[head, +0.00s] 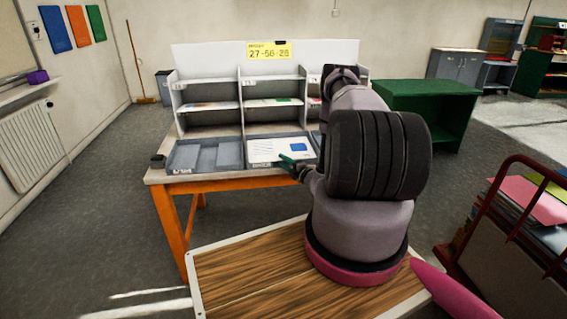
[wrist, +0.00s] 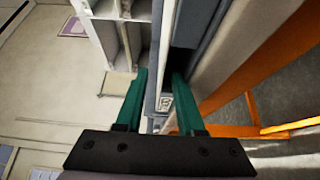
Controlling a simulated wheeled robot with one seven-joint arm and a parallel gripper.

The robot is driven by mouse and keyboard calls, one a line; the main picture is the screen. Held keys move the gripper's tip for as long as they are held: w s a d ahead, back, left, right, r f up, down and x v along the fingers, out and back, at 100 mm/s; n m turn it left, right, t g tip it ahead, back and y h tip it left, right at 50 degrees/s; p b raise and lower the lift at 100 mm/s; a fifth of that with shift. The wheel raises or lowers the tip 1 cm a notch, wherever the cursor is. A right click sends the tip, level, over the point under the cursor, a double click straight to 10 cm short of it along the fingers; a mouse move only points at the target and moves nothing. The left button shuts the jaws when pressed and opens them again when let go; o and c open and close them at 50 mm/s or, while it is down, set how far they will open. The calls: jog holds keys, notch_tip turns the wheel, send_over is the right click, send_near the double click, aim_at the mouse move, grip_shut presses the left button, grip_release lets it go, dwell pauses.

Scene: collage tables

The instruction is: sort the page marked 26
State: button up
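A white page (head: 268,152) with printed lines and a blue rectangle lies in the middle grey tray (head: 252,166) at the table's front. No number is legible on it. My gripper (head: 287,160) has green fingers and is at the front right of that page, partly hidden by my arm. In the wrist view my gripper (wrist: 159,80) is open, its fingers apart on either side of a grey edge carrying a small label (wrist: 163,103). I cannot tell whether they touch it. The sorting shelf (head: 240,90) stands behind, with sheets in its middle row.
A yellow sign (head: 269,50) above the shelf reads 27-56-26. The left grey tray (head: 205,155) looks empty. The table has orange legs (head: 172,225). A green table (head: 425,88) stands behind right, and a red cart (head: 500,215) with coloured sheets is at right.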

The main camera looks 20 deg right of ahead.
jog(key=v, duration=1.1)
jog(key=shift+w, duration=0.1)
